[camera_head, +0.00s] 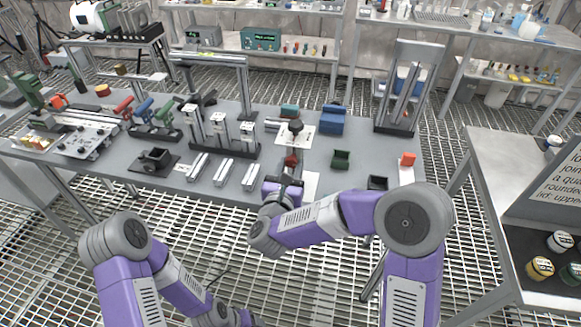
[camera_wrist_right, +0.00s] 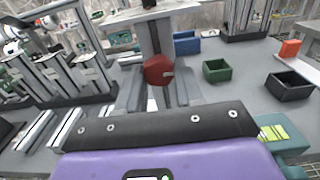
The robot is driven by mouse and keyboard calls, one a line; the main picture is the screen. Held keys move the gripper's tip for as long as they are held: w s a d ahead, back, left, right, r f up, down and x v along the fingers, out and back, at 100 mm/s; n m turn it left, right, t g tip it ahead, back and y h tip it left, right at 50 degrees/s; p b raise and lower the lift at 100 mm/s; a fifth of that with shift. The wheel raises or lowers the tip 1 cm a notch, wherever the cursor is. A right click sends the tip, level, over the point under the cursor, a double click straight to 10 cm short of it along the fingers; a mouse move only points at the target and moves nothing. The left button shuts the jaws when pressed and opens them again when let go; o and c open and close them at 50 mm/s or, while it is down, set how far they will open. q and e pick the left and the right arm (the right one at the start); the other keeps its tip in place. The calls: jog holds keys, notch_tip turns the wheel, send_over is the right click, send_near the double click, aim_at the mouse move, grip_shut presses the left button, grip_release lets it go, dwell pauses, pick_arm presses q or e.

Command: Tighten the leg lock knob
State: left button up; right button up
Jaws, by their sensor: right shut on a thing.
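The leg lock knob (camera_head: 291,160) is dark red and sits on the near side of a small stand, below its light top plate (camera_head: 307,135). In the right wrist view the red knob (camera_wrist_right: 158,70) looks many-sided, with a pale mark on its right, in front of a grey upright leg (camera_wrist_right: 156,38). My right gripper (camera_head: 289,172) reaches in from the near side and is shut on the knob.
A green bin (camera_head: 341,159), a black bin (camera_head: 377,183) and blue boxes (camera_head: 332,120) stand right of the stand. Metal rails (camera_head: 223,172) and upright posts (camera_head: 220,128) are to the left. A side table (camera_head: 489,150) stands at the right.

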dwell(0.4)
jog(key=o, duration=1)
jog(key=shift+o, duration=0.2)
jog(key=v, duration=0.7)
jog(key=shift+s, duration=0.25)
